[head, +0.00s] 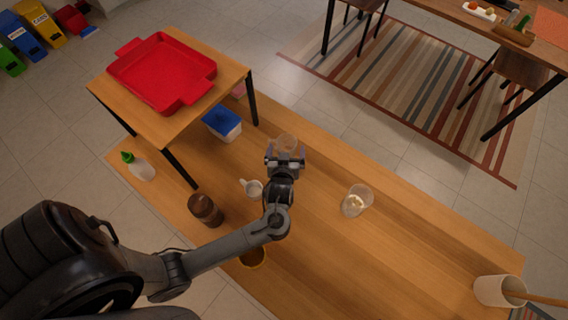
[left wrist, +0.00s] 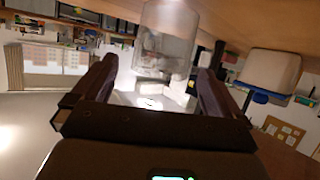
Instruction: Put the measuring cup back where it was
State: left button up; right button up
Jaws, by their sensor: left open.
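A small white cup with a handle (head: 252,188), which looks like the measuring cup, stands on the low wooden table, left of my left forearm and apart from my gripper. My left gripper (head: 286,155) is open over the middle of the table. A clear jar (head: 287,141) is just beyond its fingertips. In the left wrist view the jar (left wrist: 167,40) shows past and between the open fingers (left wrist: 158,77); I cannot tell whether they touch it. My right gripper is not in view.
A clear container with pale contents (head: 357,201) is to the right. A brown jar (head: 206,211), a green-topped bottle (head: 138,167) and a blue-lidded box (head: 222,123) are left. A raised stand holds a red tray (head: 160,70). A white pot (head: 498,291) is far right.

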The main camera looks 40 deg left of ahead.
pick_arm(q)
jog(key=s+d+r+m+g+h, duration=0.25)
jog(key=s+d+m+h, duration=0.25)
jog(key=s+d+h, duration=0.35)
jog(key=s+r+m+g, duration=0.2)
jog(key=s+m+g, duration=0.2)
jog(key=s, duration=0.9)
jog(key=shift+r+m+g, duration=0.15)
jog(key=shift+m+g, duration=0.2)
jog(key=shift+m, duration=0.05)
jog(key=shift+y, duration=0.25)
